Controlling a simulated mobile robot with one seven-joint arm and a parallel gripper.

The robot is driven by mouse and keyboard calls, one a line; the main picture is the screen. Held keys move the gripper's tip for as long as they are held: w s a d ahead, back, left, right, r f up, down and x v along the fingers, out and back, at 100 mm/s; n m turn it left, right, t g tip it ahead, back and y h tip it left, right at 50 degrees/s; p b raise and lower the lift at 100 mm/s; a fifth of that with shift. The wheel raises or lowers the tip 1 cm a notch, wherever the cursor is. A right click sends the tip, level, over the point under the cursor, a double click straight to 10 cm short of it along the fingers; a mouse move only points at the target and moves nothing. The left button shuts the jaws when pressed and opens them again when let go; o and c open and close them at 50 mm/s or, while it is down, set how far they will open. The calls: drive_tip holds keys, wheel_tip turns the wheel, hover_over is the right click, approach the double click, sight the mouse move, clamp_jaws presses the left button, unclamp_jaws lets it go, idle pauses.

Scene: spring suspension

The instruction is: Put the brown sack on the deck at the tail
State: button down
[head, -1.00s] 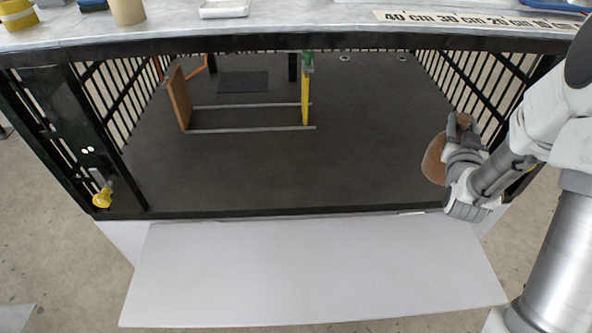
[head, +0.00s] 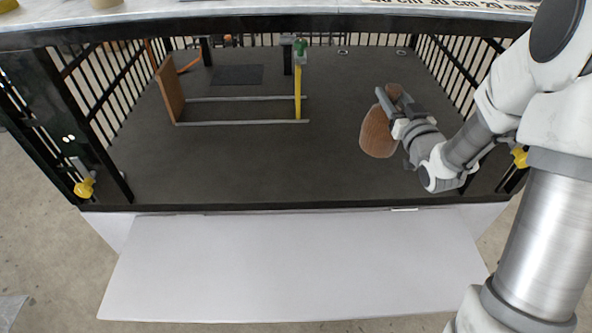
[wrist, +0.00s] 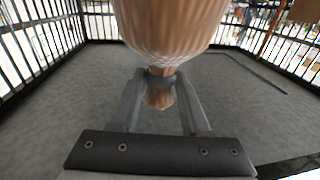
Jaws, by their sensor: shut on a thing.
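The brown sack (head: 377,134) is in my gripper (head: 392,97), toward the right side of the caged deck in the head view. In the wrist view the sack (wrist: 170,22) bulges at the top, and its narrow neck is pinched between the two fingers of my gripper (wrist: 160,86). The dark grey deck (head: 230,170) lies behind and below the sack. I cannot tell whether the sack touches the deck. The white tail flap (head: 290,265) is folded down at the near edge of the deck.
A brown board (head: 171,90), two grey rails (head: 240,122) and a yellow post (head: 298,92) stand on the deck at back left. Black barred walls (head: 455,70) close the sides. A yellow latch (head: 84,188) is at the left corner. The middle and front of the deck are clear.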

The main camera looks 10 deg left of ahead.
sight(368, 127)
drive_tip(key=a+n+y, duration=0.1)
drive_tip(key=s+a+n+g+y+b, duration=0.1)
drive_tip(key=s+a+f+n+g+y+b, duration=0.1)
drive_tip(key=a, duration=0.1)
drive_tip(key=shift+s+f+y, duration=0.1)
drive_tip(key=shift+s+y, duration=0.05)
drive_tip(key=shift+y, duration=0.25)
drive_tip(key=w+a+f+b, duration=0.2)
drive_tip(key=a+f+b, duration=0.2)
drive_tip(key=a+f, duration=0.7)
drive_tip(key=shift+w+a+g+b, duration=0.25)
drive_tip(key=shift+g+b, duration=0.05)
drive_tip(key=shift+b, duration=0.1)
drive_tip(key=shift+f+b, duration=0.2)
drive_tip(key=shift+b, duration=0.1)
drive_tip(key=shift+c, duration=1.9)
unclamp_jaws()
